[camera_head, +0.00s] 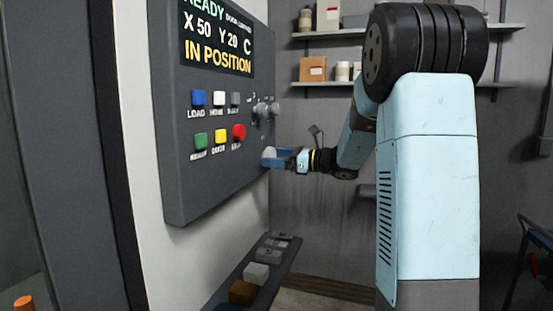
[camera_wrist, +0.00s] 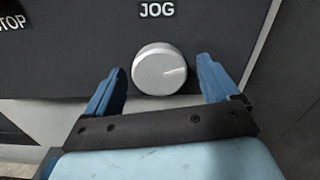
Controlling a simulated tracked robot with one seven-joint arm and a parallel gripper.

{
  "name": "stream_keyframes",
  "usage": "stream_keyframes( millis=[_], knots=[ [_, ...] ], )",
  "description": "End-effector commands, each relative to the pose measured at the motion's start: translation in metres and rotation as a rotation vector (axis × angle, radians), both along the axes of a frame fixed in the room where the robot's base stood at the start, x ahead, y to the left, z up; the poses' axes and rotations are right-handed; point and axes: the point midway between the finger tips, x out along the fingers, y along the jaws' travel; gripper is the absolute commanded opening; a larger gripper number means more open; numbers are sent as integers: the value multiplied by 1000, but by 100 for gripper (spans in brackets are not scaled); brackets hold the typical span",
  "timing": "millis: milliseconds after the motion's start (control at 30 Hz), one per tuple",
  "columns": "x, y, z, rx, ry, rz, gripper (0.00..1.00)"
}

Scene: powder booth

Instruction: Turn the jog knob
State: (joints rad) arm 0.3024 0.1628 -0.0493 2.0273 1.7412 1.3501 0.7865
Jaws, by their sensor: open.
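The jog knob (camera_wrist: 159,69) is a round, light grey dial with a pale pointer line, under a "JOG" label (camera_wrist: 157,10) near the lower edge of the dark control panel (camera_wrist: 80,50). My gripper (camera_wrist: 160,82) is open, with one blue finger on each side of the knob and a visible gap on both sides in the wrist view. In the head view, my gripper (camera_head: 273,156) is at the panel's lower right edge, and the knob (camera_head: 269,153) is partly hidden by the blue fingers.
The panel carries a lit display (camera_head: 217,40) reading "IN POSITION" and several coloured buttons, including a red one (camera_head: 238,132). Other small controls (camera_head: 265,110) sit just above the knob. A narrow shelf with blocks (camera_head: 256,273) is below. Shelves (camera_head: 330,84) hang behind.

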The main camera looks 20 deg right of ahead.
Motion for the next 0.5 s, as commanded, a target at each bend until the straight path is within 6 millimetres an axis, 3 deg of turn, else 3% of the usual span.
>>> stream_keyframes(
  millis=[267,500],
  knots=[
    [1,1,0,0,0,0,88],
    [1,1,0,0,0,0,66]
  ],
)
